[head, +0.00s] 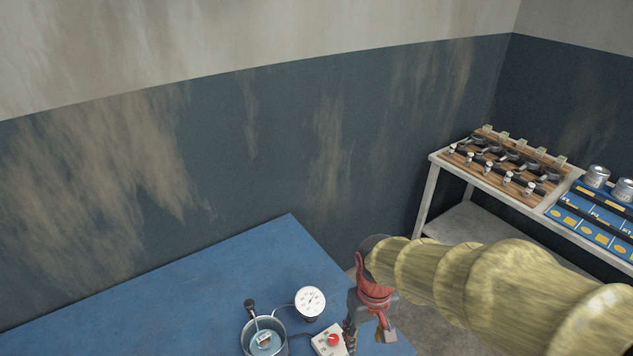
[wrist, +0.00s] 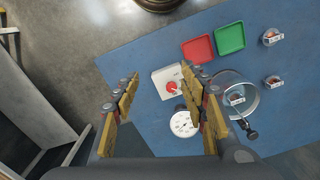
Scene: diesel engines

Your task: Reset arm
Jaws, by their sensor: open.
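My gripper (wrist: 160,105) is open and empty in the wrist view, its two tan-padded fingers well apart over the near edge of the blue table (wrist: 135,60). In the head view my gripper (head: 352,325) hangs at the table's right edge, its fingers partly cut off by the frame bottom. My yellow-sleeved arm reaches in from the lower right. A white box with a red button (wrist: 171,85) lies on the table beyond the gap between the fingers. A round white gauge (wrist: 184,124) sits close to the right finger.
A metal pot (head: 262,335) with a labelled part inside stands beside the gauge. A red tray (wrist: 198,48) and a green tray (wrist: 230,38) lie on the table. A shelf (head: 432,190) with a wooden rack (head: 505,165) stands at right. The table's left part is clear.

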